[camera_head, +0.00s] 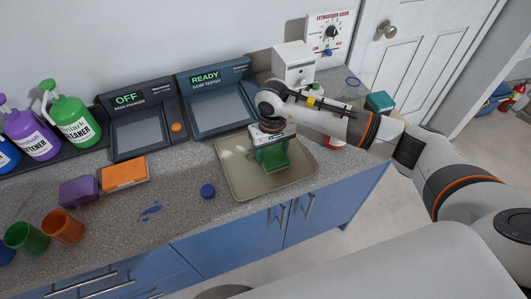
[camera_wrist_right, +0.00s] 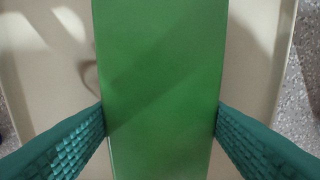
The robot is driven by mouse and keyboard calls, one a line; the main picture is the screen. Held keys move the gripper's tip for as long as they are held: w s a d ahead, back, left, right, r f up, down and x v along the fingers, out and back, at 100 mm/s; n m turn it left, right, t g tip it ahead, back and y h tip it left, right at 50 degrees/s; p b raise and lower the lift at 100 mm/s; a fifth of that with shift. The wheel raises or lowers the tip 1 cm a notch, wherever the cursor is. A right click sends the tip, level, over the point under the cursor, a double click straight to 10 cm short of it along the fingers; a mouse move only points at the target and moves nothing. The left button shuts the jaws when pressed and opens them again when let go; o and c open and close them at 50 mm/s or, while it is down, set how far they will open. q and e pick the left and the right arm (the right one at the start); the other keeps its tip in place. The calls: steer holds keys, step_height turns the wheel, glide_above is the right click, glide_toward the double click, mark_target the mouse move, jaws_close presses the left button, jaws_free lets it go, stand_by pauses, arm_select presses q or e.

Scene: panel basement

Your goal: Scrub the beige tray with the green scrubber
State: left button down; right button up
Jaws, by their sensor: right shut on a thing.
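The beige tray (camera_head: 237,180) lies on the speckled counter below the READY device. The green scrubber (camera_head: 276,165) is over the tray's right half, held by my right gripper (camera_head: 272,150). In the right wrist view the green scrubber (camera_wrist_right: 160,85) fills the middle, with the teal fingers of my right gripper (camera_wrist_right: 160,122) against both its sides. The beige tray (camera_wrist_right: 255,60) shows behind it. I cannot tell whether the scrubber touches the tray. A faint curved mark shows on the tray left of the scrubber. My left gripper is not in view.
The READY device (camera_head: 217,103) stands behind. A teal block (camera_head: 380,102) is right, behind my arm.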

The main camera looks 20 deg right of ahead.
steer(key=shift+f+b, duration=0.2)
steer(key=shift+b, duration=0.35)
steer(key=shift+s+a+f+b, duration=0.15)
steer(key=shift+a+b, duration=0.35)
steer(key=shift+a, duration=0.45)
steer(key=shift+s+a+f+b, duration=0.1)
steer(key=shift+a+b, duration=0.35)
steer(key=shift+a, duration=0.45)
steer(key=shift+c, duration=0.3)
steer(key=shift+b, duration=0.35)
steer(key=shift+w+d+r, duration=0.1)
steer(key=shift+d, duration=0.45)
steer(key=shift+w+d+r+b, duration=0.15)
steer(key=shift+d+b, duration=0.55)
steer(key=shift+d, duration=0.65)
steer(key=shift+b, duration=0.35)
steer(key=shift+a+b, duration=0.85)
steer(key=shift+a, duration=1.05)
